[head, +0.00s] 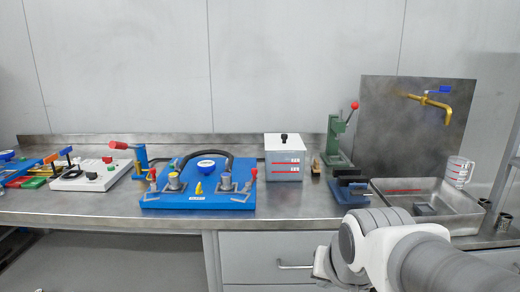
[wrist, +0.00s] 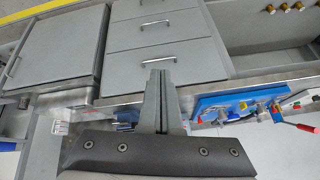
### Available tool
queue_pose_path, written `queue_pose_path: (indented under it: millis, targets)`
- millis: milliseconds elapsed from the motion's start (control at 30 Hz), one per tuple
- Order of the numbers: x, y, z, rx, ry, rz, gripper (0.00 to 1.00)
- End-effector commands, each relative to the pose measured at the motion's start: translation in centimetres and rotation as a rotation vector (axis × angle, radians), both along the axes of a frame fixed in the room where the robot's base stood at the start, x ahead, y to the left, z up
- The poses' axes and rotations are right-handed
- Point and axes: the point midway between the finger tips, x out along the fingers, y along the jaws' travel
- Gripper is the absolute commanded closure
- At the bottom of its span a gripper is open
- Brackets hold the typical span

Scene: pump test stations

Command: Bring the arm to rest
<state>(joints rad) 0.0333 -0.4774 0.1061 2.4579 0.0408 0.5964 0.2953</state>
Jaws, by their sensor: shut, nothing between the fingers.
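My gripper (wrist: 159,68) is in the wrist view, its two fingers together and empty, pointing up the picture across the bench edge toward the grey drawer fronts. Nothing is held. In the head view my arm is bent at the lower right, in front of the bench and below the sink; the fingers cannot be made out there.
The steel bench (head: 110,207) carries a blue pump board (head: 200,198), a white box (head: 284,160), a green press (head: 338,140) and a sink tray (head: 465,222) with a measuring jug (head: 457,172). A drawer unit (wrist: 155,35) stands below. Bare bench lies before the white box.

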Motion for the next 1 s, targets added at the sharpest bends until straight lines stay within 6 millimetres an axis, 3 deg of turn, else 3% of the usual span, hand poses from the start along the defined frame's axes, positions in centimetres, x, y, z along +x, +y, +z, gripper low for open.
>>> queue_pose_path:
  millis: [100,333,1000]
  targets:
    - [-3.3,-1.2,1.3,-0.062,0.019,0.078,1.00]
    - [-8.7,-2.7,2.9,-0.143,0.067,0.218,1.00]
    - [-8.4,-2.6,19.0,-0.139,0.069,0.210,1.00]
